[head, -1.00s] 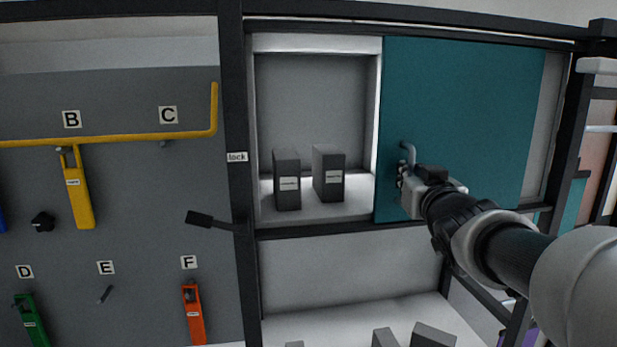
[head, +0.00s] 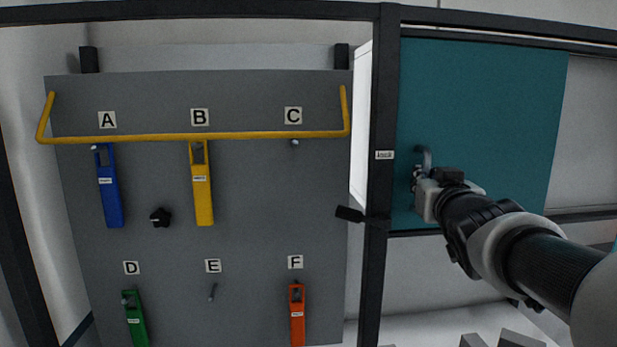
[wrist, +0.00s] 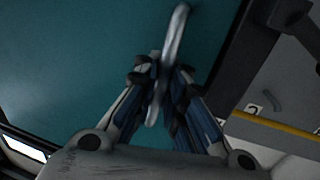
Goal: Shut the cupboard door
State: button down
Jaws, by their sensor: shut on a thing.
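The cupboard door is a teal sliding panel (head: 490,120). In the head view its left edge lies against the dark upright post (head: 376,260), and no opening shows between them. The silver bar handle (head: 427,155) sits near the door's left side. My gripper (head: 417,180) is at this handle. In the wrist view my gripper (wrist: 163,80) has its two fingers closed around the handle (wrist: 178,35), with the teal door (wrist: 70,60) behind.
A grey board (head: 255,210) with a yellow rail (head: 250,135) and coloured tags on lettered pegs stands left of the post. A black lever (head: 350,214) juts left from the post. Grey boxes (head: 520,339) sit below the cupboard.

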jog(key=shift+f, duration=0.2)
jog(key=c, duration=2.2)
grip_release()
jog(key=o, duration=0.3)
jog(key=shift+s+a+r, duration=0.1)
jog(key=shift+s+a, duration=0.1)
jog(key=shift+a, duration=0.05)
jog(key=shift+o, duration=1.2)
jog(key=shift+s+r, duration=0.1)
jog(key=s+a, duration=0.1)
jog(key=s, duration=1)
jog(key=shift+s+a, duration=0.3)
jog(key=shift+a, duration=0.1)
